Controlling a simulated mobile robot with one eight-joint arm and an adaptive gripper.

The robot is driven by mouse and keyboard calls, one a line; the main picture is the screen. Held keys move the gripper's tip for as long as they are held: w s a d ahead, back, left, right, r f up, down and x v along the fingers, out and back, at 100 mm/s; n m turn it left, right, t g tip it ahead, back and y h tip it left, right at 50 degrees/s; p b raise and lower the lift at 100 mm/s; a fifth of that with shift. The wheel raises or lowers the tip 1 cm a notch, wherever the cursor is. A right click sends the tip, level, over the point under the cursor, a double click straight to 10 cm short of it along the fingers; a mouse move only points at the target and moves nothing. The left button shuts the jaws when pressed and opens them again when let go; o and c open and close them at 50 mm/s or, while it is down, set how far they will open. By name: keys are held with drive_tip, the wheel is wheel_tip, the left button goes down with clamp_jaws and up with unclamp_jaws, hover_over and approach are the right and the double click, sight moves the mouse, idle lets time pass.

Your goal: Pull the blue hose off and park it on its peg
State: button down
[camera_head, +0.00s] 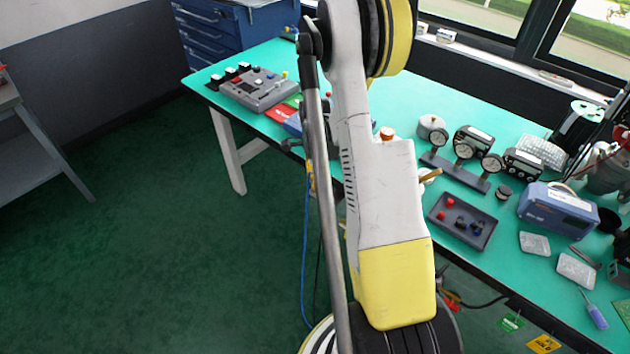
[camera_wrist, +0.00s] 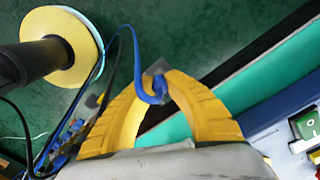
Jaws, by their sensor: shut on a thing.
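My gripper (camera_wrist: 157,78) has two yellow fingers that meet around the blue hose (camera_wrist: 127,38) in the wrist view. The hose makes a loop at the fingertips, rises to the upper left, then runs down the left side. In the head view the hose (camera_head: 305,250) hangs as a thin blue line beside my arm, in front of the bench. My arm hides most of the gripper there. A blue-grey unit (camera_wrist: 262,120) with a green switch lies right of the fingers, apart from them. I cannot make out the peg.
The green bench top (camera_head: 390,95) holds a grey control box (camera_head: 259,89), gauges (camera_head: 465,150), a dark tray (camera_head: 462,222) and a blue box (camera_head: 558,208). A black cable (camera_wrist: 25,130) runs near the hose.

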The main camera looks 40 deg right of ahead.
drive_tip(key=shift+f, duration=0.3)
drive_tip(key=c, duration=1.4)
unclamp_jaws()
wheel_tip(320, 180, up, 12)
drive_tip(key=shift+r, duration=0.1)
